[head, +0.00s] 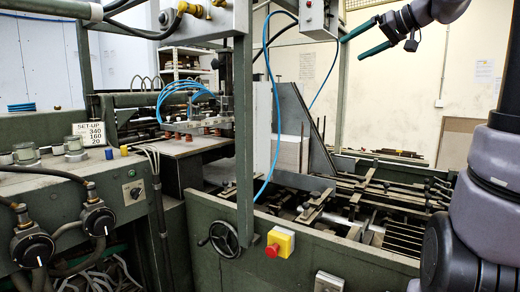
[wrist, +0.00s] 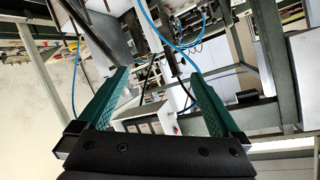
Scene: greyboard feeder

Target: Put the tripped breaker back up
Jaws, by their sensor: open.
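My gripper (head: 350,49) is at the top right of the head view, with its two green fingers apart and nothing between them. It points left towards a grey hanging control box (head: 318,18) and stands apart from it. In the wrist view my gripper (wrist: 158,76) is also open and empty. A pale box (wrist: 150,118) with small dark parts and a red spot shows between the fingers there, partly hidden behind them. I cannot make out a breaker lever or which way any switch stands.
A green frame post (head: 243,120) and blue hoses (head: 272,110) stand left of the box. Below is the green machine bed (head: 330,245) with a red stop button (head: 272,250) on a yellow box. The wall (head: 460,60) behind my gripper is mostly bare.

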